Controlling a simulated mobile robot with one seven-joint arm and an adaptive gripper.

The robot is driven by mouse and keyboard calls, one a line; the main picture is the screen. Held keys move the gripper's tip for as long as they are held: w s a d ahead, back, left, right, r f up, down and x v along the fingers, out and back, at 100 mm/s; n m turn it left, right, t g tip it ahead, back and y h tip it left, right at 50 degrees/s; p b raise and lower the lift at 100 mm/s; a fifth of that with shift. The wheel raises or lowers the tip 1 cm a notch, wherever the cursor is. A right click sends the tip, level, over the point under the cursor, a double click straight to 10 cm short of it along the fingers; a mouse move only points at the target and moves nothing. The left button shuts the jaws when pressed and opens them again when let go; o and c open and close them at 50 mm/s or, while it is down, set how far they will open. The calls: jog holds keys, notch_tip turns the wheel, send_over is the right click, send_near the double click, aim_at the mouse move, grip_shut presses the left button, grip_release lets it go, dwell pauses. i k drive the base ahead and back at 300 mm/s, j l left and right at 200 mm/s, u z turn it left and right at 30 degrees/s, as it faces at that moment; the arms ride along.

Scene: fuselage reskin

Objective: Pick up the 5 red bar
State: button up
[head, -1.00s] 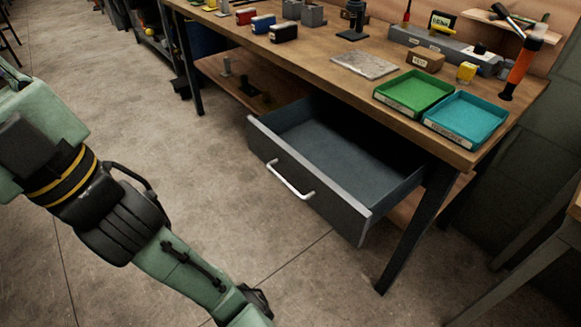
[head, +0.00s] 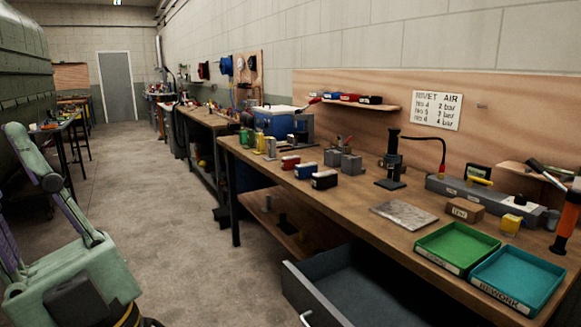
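I see no object that I can make out as a red bar marked 5. Small red things in the head view are a red box (head: 290,162) on the workbench and a red box (head: 349,97) on the wall shelf. A blue box (head: 306,170) and a black box (head: 324,180) stand beside the red one on the bench. A wall sign (head: 437,110) reads "RIVET AIR" with bar values for No 4, 5 and 6. My arm is at the lower left, and its gripper is out of the picture.
The wooden workbench (head: 250,152) runs along the right wall. A green tray (head: 457,248) and a teal tray marked "REWORK" (head: 518,279) stand at its near end. A drawer (head: 330,283) is pulled open below the top. Clear floor (head: 190,225) lies left of the bench.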

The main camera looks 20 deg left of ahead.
aim_at(288, 162)
jog(key=i+j, duration=0.75)
jog(key=j, duration=0.15)
jog(key=i+j, duration=1.55)
jog(key=j, duration=0.25)
